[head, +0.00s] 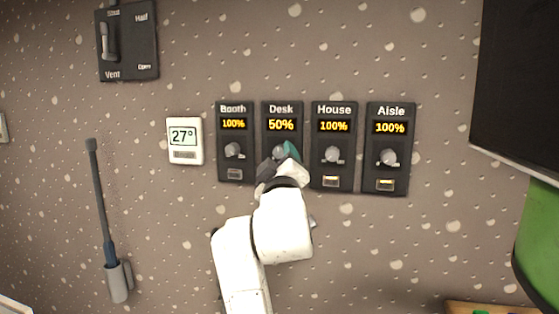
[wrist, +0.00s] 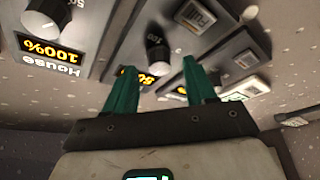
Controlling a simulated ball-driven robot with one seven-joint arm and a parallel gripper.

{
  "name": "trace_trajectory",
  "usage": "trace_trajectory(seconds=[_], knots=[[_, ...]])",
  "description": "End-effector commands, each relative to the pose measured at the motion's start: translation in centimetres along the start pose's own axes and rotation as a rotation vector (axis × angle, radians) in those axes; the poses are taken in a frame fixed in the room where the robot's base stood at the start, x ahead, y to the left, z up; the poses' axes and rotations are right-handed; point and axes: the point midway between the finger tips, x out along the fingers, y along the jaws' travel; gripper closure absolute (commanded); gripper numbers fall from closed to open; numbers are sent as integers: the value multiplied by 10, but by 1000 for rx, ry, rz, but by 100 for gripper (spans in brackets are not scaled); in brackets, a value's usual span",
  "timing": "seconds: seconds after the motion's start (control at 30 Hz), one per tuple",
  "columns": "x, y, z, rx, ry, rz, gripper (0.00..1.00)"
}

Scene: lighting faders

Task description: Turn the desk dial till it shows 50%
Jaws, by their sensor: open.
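The desk dial panel (head: 282,109) is on the wall between the Booth and House panels. Its display (head: 282,125) reads 50%. The round grey desk knob (head: 278,152) is partly covered by my gripper in the head view. My gripper (head: 285,155) is at the lower part of this panel. In the wrist view the green fingers of my gripper (wrist: 160,85) are apart with nothing held between them. The desk knob (wrist: 158,55) shows beyond the fingers, and the desk display (wrist: 135,75) is partly hidden by the left finger.
The Booth (head: 233,108), House (head: 334,110) and Aisle (head: 390,112) panels each read 100%. A thermostat (head: 185,140) reads 27° at left. A vent switch (head: 128,42) is at upper left and a dark screen (head: 520,85) at right.

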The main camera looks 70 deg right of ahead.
Motion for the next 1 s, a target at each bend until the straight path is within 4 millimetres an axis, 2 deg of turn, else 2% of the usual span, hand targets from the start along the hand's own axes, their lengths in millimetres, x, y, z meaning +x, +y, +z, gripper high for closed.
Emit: trace_trajectory(seconds=[0.2, 0.43, 0.63, 1.0], knots=[[-44, -3, 2, 2, 3, -2, 45], [-80, -2, 1, 1, 2, -1, 45], [-91, -1, 1, 0, 1, 0, 45], [-91, 0, 1, 0, 0, 0, 45]])
